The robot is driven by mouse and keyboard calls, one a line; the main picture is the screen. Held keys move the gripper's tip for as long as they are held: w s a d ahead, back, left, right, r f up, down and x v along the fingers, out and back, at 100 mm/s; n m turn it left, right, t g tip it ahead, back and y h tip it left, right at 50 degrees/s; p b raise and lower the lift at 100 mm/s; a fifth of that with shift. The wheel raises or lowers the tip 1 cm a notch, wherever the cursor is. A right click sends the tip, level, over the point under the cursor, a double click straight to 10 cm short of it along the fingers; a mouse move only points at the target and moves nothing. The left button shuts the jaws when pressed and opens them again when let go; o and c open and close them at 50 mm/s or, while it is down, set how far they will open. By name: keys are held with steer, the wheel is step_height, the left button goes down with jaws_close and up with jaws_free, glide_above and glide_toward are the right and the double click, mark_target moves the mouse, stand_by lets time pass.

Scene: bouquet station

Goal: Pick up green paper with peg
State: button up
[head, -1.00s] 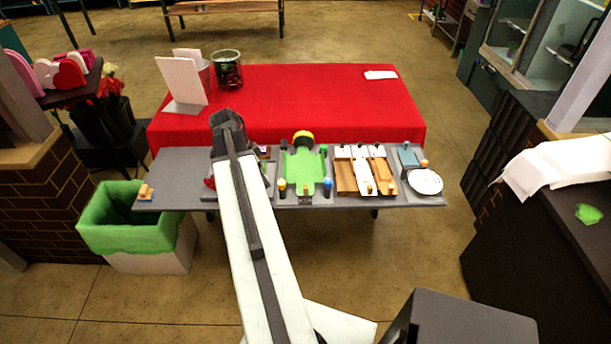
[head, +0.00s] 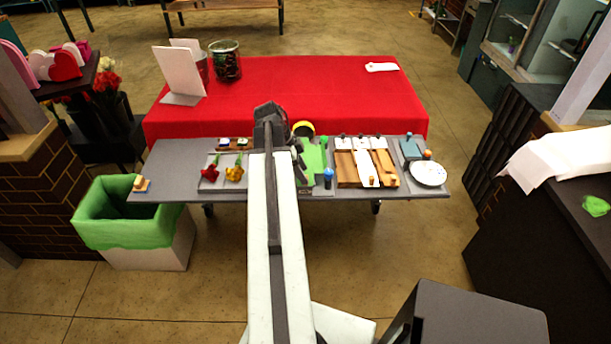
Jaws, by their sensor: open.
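The green paper (head: 315,158) lies on the grey work table in front of the red cloth. Its left part is hidden behind my arm and gripper. A blue-topped peg (head: 328,175) stands at its near right corner, and a green peg (head: 324,142) is at its far right corner. A yellow and black round thing (head: 303,129) sits at its far edge. My gripper (head: 272,116) is over the far edge of the table, just left of the green paper, and its jaws are open. The fingertips are small and partly hidden, and I see nothing held.
On the grey table (head: 170,167), a red flower (head: 209,170) and a yellow flower (head: 234,172) lie left of my arm. Wooden strips and white paper (head: 366,165) and a white plate (head: 428,174) are on the right. A green-lined bin (head: 110,235) stands front left.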

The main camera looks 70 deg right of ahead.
steer(key=shift+b+x, duration=0.5)
steer(key=shift+x, duration=0.65)
steer(key=shift+w+r, duration=0.1)
steer(key=shift+r, duration=0.05)
jaws_close()
